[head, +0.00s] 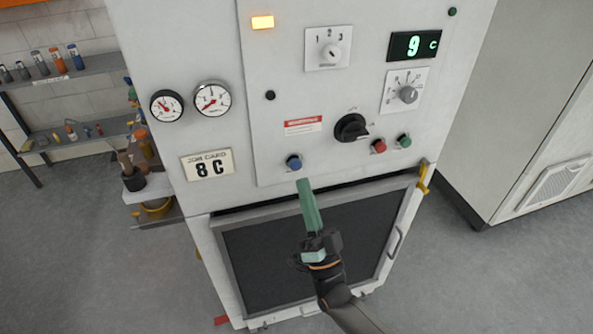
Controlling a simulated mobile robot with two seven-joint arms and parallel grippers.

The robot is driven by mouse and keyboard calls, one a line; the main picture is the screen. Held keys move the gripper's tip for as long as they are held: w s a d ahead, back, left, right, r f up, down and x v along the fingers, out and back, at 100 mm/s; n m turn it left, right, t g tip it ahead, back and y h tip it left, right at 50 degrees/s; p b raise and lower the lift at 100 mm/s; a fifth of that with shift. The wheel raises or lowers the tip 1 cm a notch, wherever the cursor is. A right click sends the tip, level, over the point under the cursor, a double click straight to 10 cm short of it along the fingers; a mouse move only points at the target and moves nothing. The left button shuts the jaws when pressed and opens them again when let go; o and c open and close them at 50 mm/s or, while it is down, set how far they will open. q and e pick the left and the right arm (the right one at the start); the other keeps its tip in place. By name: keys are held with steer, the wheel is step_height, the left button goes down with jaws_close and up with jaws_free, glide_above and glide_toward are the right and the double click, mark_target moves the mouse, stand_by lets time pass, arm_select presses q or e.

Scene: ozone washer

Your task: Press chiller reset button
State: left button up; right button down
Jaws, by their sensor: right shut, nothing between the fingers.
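The chiller panel (260,130) is a white cabinet front with several controls. A blue push button (293,161) sits at its lower left, a red button (378,146) and a green button (404,141) at its lower right. No readable label tells which one is the reset. My right gripper (304,184) comes up from the bottom, its green fingers shut and empty. Its tips appear just below the blue button, with a small gap in the picture; the depth between them is unclear. My left gripper is not in view.
A green display (414,45) reads 9 C; a job card (207,165) reads 8 C. An amber lamp (262,22) glows. A dark framed door (290,255) lies below, behind my gripper. Shelves (85,66) stand at left.

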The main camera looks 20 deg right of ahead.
mark_target(296, 164)
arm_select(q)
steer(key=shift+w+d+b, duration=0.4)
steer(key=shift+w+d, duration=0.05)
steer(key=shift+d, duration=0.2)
arm_select(e)
steer(key=shift+w, duration=1.15)
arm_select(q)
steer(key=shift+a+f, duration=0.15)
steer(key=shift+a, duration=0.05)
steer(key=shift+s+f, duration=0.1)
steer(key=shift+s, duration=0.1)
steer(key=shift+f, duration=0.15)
arm_select(e)
steer(key=shift+w, duration=0.15)
arm_select(q)
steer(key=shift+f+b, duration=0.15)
steer(key=shift+b, duration=0.2)
arm_select(e)
steer(key=shift+w, duration=0.3)
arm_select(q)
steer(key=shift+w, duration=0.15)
